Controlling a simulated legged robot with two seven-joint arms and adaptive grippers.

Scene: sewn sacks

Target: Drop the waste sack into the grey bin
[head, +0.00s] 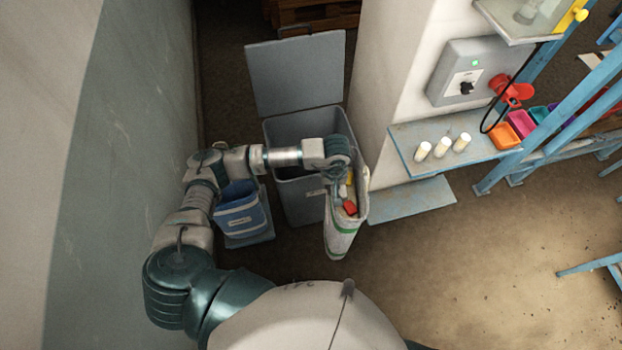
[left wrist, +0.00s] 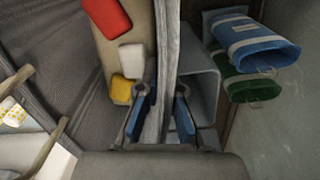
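The waste sack (head: 343,232) is pale with a green band and hangs below my left gripper (head: 344,172), in front of the bin's right side. Its mouth is open, with red, white and yellow waste inside. The grey bin (head: 300,196) stands with its lid (head: 296,73) raised at the back; my forearm crosses over its opening. In the left wrist view, my left gripper (left wrist: 161,112) has one finger on each side of the sack's wall (left wrist: 167,45), shut on it. The head view hides the fingertips. My right gripper is out of view.
A blue sack (head: 240,212) stands left of the bin; it also shows in the left wrist view (left wrist: 255,45), above a green one (left wrist: 250,90). A pillar (head: 385,90) and a shelf (head: 440,143) with white cylinders are on the right.

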